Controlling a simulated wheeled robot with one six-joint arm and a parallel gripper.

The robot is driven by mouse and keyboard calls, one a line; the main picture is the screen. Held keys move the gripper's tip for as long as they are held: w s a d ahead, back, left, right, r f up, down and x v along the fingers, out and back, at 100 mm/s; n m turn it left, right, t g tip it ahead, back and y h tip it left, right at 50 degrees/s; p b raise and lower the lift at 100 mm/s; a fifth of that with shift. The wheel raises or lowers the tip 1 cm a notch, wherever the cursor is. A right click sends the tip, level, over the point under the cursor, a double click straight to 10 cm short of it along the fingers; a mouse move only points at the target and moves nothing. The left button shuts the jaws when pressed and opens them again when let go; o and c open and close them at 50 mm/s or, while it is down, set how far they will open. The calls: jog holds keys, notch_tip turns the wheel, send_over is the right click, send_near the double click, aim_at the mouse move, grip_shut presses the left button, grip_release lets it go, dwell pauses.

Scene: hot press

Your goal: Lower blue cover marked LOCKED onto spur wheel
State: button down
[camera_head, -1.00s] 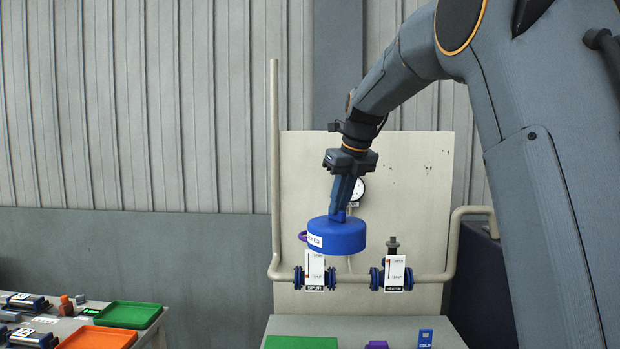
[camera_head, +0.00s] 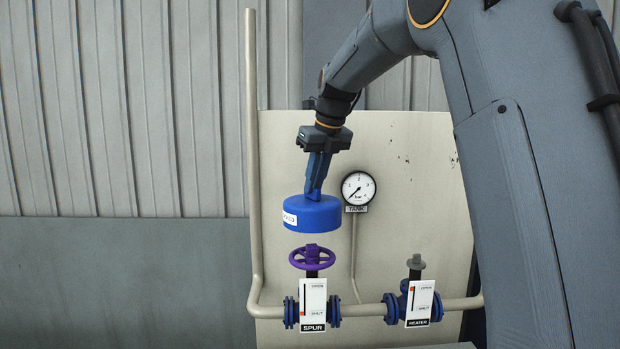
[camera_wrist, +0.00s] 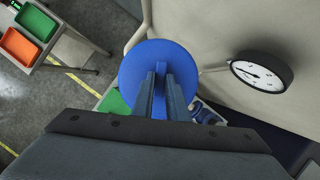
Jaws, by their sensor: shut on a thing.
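The blue cover (camera_head: 312,214) is a round cap with a white label on its left side, whose text is only partly readable. My gripper (camera_head: 315,192) is shut on the cover's top and holds it up. The spur wheel (camera_head: 311,257) is a purple handwheel on the valve marked SPUR (camera_head: 313,305). The cover hangs just above the wheel, apart from it by a small gap. In the wrist view the cover (camera_wrist: 135,82) lies under my gripper's fingers (camera_wrist: 160,92), which clasp a blue grip on its top. The wheel is hidden there.
A second valve marked HEATER (camera_head: 420,302) stands to the right on the same pipe (camera_head: 362,311). A round gauge (camera_head: 358,188) is on the panel close right of the cover. Green (camera_wrist: 35,20) and orange (camera_wrist: 18,47) trays show on a side table in the wrist view.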

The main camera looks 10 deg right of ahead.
aim_at(314, 200)
jog(key=shift+w+a+f, duration=0.15)
jog(key=shift+f+b, duration=0.7)
jog(key=shift+f, duration=0.45)
notch_tip(314, 200, down, 2)
jog(key=shift+f+b, duration=0.15)
jog(key=shift+b, duration=1.1)
jog(key=shift+p, duration=0.9)
jog(key=shift+f, duration=0.1)
jog(key=shift+f+b, duration=0.6)
jog(key=shift+f, duration=1.2)
